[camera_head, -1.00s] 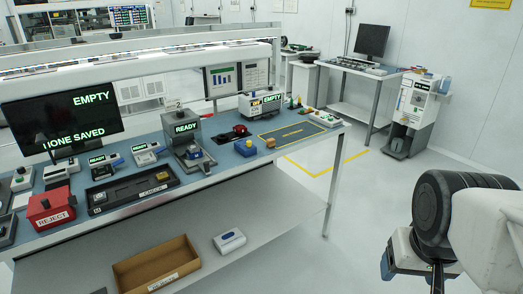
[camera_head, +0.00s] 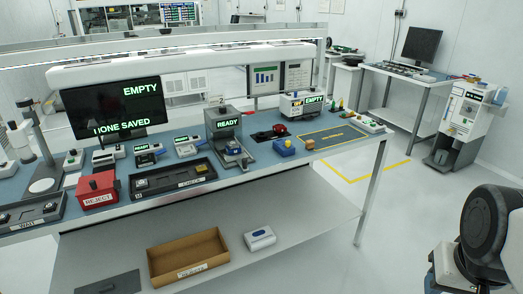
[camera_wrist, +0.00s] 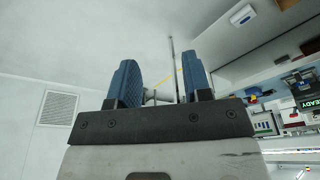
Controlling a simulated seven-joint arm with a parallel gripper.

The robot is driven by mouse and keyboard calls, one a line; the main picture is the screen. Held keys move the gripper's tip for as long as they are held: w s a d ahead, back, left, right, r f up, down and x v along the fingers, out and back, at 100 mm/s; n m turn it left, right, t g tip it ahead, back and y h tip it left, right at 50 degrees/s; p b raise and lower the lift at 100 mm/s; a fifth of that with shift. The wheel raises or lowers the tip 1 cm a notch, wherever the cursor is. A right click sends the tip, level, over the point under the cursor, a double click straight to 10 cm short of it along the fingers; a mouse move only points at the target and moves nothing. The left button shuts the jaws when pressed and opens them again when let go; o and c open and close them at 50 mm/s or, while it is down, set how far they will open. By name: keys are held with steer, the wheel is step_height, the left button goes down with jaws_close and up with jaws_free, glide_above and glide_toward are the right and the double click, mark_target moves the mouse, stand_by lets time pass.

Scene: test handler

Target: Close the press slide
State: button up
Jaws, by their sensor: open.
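The press (camera_head: 222,124) is a grey upright unit marked 2, with a green READY display, on the middle of the blue bench top. Its slide (camera_head: 244,164) appears to stick out at the front, with a round blue-and-white part (camera_head: 233,149) on or above it. I cannot tell exactly how far it is out. The press also shows at the right edge of the wrist view (camera_wrist: 303,104), turned. My gripper (camera_wrist: 162,75) is open with nothing between its blue fingers. It is far from the press, off to the right of the bench.
Left of the press are a CHECK tray (camera_head: 172,184), a red REJECT box (camera_head: 97,190) and small READY devices. A blue block (camera_head: 284,147) and a yellow-outlined mat (camera_head: 331,138) lie to the right. A cardboard box (camera_head: 188,253) is on the lower shelf.

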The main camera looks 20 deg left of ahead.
steer(key=w+a+y, duration=0.1)
steer(key=w+a, duration=0.1)
steer(key=w, duration=0.1)
steer(key=w+a+r, duration=0.1)
steer(key=w+a, duration=0.1)
steer(key=w, duration=0.1)
steer(key=w+a+y, duration=0.1)
steer(key=w+a, duration=0.2)
steer(key=shift+w+r+t+y, duration=0.25)
steer(key=shift+w+t+y, duration=0.05)
steer(key=shift+w, duration=0.1)
jaws_close()
steer(key=w+a+m+y, duration=0.2)
steer(key=w+a+y, duration=0.1)
steer(key=w+a, duration=1.15)
steer(key=w+a+f+m+y, duration=0.1)
steer(key=w+a+f, duration=0.2)
steer(key=w+a, duration=0.2)
steer(key=w+a+f+m+t+y, duration=0.1)
steer(key=w+a+f, duration=0.3)
steer(key=w+a, duration=0.2)
steer(key=w+a+f+m, duration=0.1)
steer(key=w+a+f, duration=0.2)
steer(key=a, duration=0.6)
steer(key=shift+w+f+m+t+y, duration=0.3)
steer(key=shift+w+m+t+y, duration=0.1)
steer(key=shift+w, duration=0.75)
